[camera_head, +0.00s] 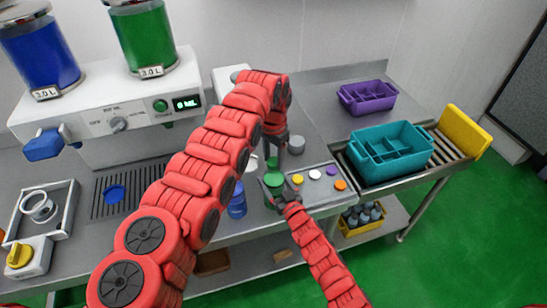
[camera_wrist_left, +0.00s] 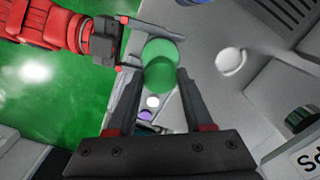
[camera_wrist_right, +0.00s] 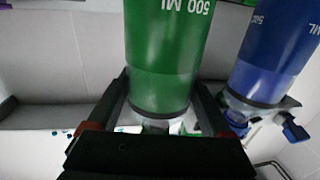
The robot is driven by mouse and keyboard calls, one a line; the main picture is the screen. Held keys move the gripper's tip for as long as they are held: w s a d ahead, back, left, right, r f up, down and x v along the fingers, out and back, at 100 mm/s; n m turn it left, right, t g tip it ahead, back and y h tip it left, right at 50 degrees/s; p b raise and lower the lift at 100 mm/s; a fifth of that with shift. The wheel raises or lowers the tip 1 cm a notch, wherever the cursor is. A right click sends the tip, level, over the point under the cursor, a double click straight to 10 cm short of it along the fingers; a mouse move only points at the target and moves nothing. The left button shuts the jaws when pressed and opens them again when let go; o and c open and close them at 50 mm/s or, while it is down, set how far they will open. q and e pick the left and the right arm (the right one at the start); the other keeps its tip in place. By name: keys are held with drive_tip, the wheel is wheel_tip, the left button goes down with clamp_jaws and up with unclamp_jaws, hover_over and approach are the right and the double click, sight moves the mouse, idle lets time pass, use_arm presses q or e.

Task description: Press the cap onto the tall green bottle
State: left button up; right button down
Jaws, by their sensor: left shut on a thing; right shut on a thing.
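The tall green bottle (camera_head: 274,184) stands at the bench's front edge. My right gripper (camera_head: 287,202) is shut on it from the front right. In the right wrist view the green bottle (camera_wrist_right: 165,60), marked 500 ML, fills the space between the fingers. My left gripper (camera_head: 272,152) points down above the bottle and is shut on a green cap (camera_wrist_left: 160,76). The cap overlaps the round green bottle (camera_wrist_left: 158,48) in the left wrist view. I cannot tell whether cap and bottle touch.
A blue bottle (camera_head: 237,203) stands just left of the green one. A tray (camera_head: 328,199) with several coloured caps lies to the right. A teal crate (camera_head: 390,160) and a purple crate (camera_head: 368,106) stand further right. The dispenser machine (camera_head: 95,120) is at the left.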

use_arm(q)
drive_tip(key=shift+f, duration=0.6)
drive_tip(key=o, duration=1.4)
drive_tip(key=shift+c, duration=0.2)
drive_tip(key=shift+r, duration=0.1)
wheel_tip(320, 180, up, 12)
use_arm(e)
unclamp_jaws()
